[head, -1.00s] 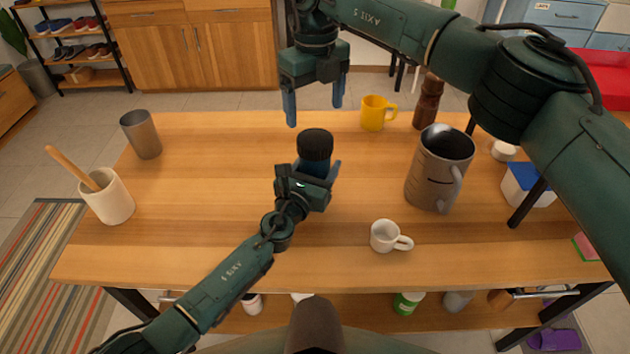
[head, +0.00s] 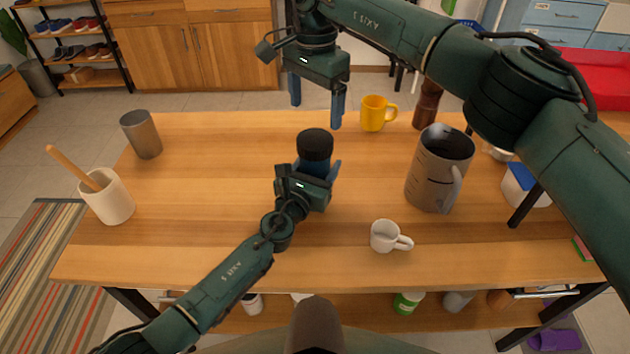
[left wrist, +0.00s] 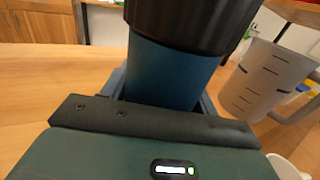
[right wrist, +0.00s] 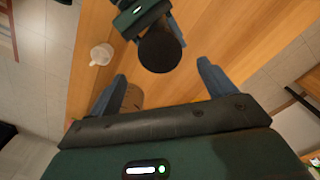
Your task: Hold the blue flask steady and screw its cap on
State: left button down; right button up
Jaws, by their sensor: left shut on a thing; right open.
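The blue flask (left wrist: 170,72) stands upright on the table, with its black cap (head: 315,145) on top. In the head view the flask body is mostly hidden by my left gripper (head: 318,172), which is shut around it from the near side. The cap also shows in the left wrist view (left wrist: 190,22) and from above in the right wrist view (right wrist: 159,51). How tightly the cap sits cannot be told. My right gripper (head: 317,110) is open and empty, pointing down above and beyond the flask. In the right wrist view the cap lies ahead of its spread fingers (right wrist: 162,88).
A grey measuring jug (head: 438,170) and a white cup (head: 386,237) stand right of the flask. A yellow mug (head: 374,114) and a brown pepper mill (head: 427,104) are behind. A metal tumbler (head: 142,135) and a white crock (head: 110,199) stand left.

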aim_at(315, 138)
dwell(0.3)
jog(key=shift+f, duration=4)
